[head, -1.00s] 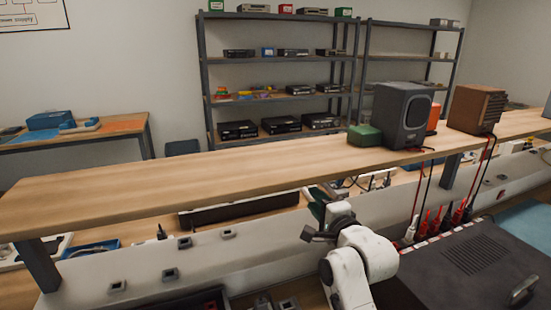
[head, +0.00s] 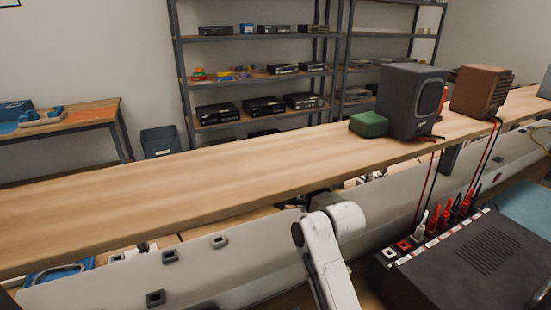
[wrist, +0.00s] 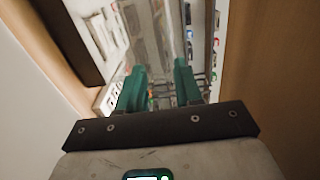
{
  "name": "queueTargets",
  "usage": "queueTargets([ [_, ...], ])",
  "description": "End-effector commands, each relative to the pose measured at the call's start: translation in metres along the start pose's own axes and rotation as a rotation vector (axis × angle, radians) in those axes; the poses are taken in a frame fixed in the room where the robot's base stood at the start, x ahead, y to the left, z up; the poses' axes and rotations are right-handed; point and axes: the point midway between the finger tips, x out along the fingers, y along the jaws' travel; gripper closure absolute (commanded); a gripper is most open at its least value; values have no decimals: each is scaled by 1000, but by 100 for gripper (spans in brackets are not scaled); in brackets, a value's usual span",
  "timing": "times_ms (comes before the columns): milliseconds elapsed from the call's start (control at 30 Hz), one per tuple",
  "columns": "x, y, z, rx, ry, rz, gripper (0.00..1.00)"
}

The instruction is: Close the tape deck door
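My gripper (wrist: 160,84) shows in the wrist view as two green fingers with a clear gap between them; it is open. A pale, see-through strip or pane (wrist: 153,35) lies beyond the fingertips; I cannot tell whether it is the tape deck door or whether the fingers touch it. In the head view, my white arm reaches in under the wooden shelf, and the gripper is hidden there. I cannot make out a tape deck or its door for certain in either view.
The long wooden shelf (head: 200,181) crosses above my arm. A dark grey unit (head: 478,262) with red and white plugs stands at right. A speaker (head: 410,98), a green box (head: 368,125) and a brown box (head: 481,90) sit on the shelf. A light panel (head: 190,270) runs below.

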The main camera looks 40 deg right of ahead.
Motion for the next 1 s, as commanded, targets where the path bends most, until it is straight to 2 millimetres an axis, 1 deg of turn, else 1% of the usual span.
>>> queueTargets([
  [33,10,-2,0,0,0,0,65],
  [200,41,-2,0,0,1,-1,65],
  [300,57,-2,0,-1,1,-1,65],
  [433,72,-1,0,-1,0,0,65],
  [600,82,0,0,-1,0,0,65],
  [933,84,0,0,0,0,0,65],
  [1000,84,0,0,0,0,0,72],
])
